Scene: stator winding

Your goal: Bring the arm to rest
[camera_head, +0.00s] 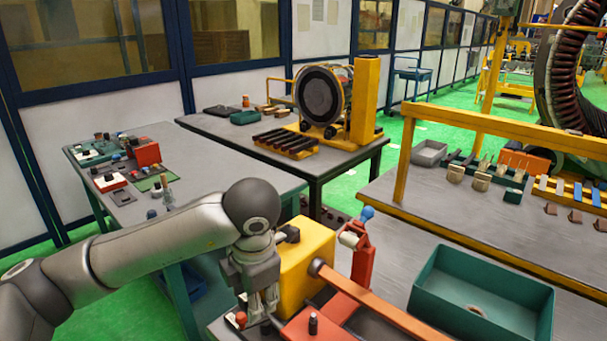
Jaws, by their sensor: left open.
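My left arm comes in from the left edge, and its gripper (262,306) points down beside the yellow block (306,264) of a red and yellow device at the bottom middle. The gripper is open; its fingertips are small and partly blend with the parts behind them. I cannot tell whether it touches the device. A small red knob (241,318) stands just left of the fingers. My right gripper is not in view.
A green bin (480,262) with a ring in it stands on the right table. A grey table (235,170) at left holds small parts. A back table holds a round-wheeled machine (322,97).

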